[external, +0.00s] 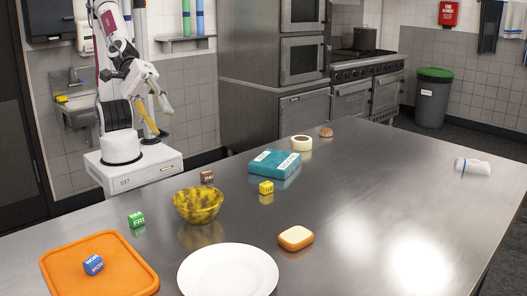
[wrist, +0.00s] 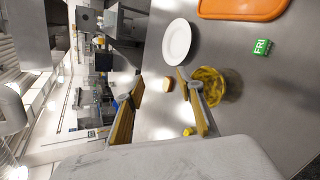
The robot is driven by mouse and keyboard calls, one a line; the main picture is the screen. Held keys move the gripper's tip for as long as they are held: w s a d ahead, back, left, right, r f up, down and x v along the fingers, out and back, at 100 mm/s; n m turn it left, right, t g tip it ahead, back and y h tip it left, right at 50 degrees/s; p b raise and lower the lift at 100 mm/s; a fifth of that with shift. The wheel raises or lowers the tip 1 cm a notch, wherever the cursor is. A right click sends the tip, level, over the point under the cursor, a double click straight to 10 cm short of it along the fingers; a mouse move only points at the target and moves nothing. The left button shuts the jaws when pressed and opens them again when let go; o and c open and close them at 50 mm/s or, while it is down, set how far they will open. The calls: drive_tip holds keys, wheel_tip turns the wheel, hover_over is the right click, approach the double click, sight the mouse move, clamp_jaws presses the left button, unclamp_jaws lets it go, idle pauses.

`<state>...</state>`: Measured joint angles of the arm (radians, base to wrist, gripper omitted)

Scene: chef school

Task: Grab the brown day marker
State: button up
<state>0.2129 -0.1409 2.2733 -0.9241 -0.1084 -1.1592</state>
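The brown day marker (external: 207,176) is a small brown cube with pale lettering. It sits on the steel table just behind the yellow-brown patterned bowl (external: 198,205) in the external view. I cannot make it out in the wrist view. My gripper (external: 158,118) is raised beyond the far table edge, above my base and well apart from the marker. In the wrist view my gripper (wrist: 162,98) has its two yellow-padded fingers spread wide with nothing held between them.
Near the marker are a yellow cube (external: 266,188), a green FRI cube (external: 136,220) and a teal box (external: 274,163). An orange tray (external: 130,283) bears a blue cube (external: 93,265). A white plate (external: 228,275) lies in front. The table's right side is mostly clear.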

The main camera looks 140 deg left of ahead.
drive_tip(key=w+a+f+n+y, duration=0.4)
drive_tip(key=w+f+n+y, duration=0.1)
drive_tip(key=n, duration=0.5)
drive_tip(key=n+g+y, duration=1)
drive_tip(key=n+g, duration=0.1)
drive_tip(key=n, duration=1)
approach(204, 173)
drive_tip(key=w+a, duration=0.1)
drive_tip(key=a, duration=0.1)
drive_tip(key=shift+w+a+f, duration=0.3)
drive_tip(key=shift+w+f, duration=0.05)
drive_tip(key=shift+w, duration=0.05)
drive_tip(key=shift+s+f+g, duration=0.15)
drive_tip(key=shift+s+g, duration=0.15)
drive_tip(key=shift+s, duration=0.3)
drive_tip(key=shift+x, duration=1.3)
drive_tip(key=shift+a, duration=0.1)
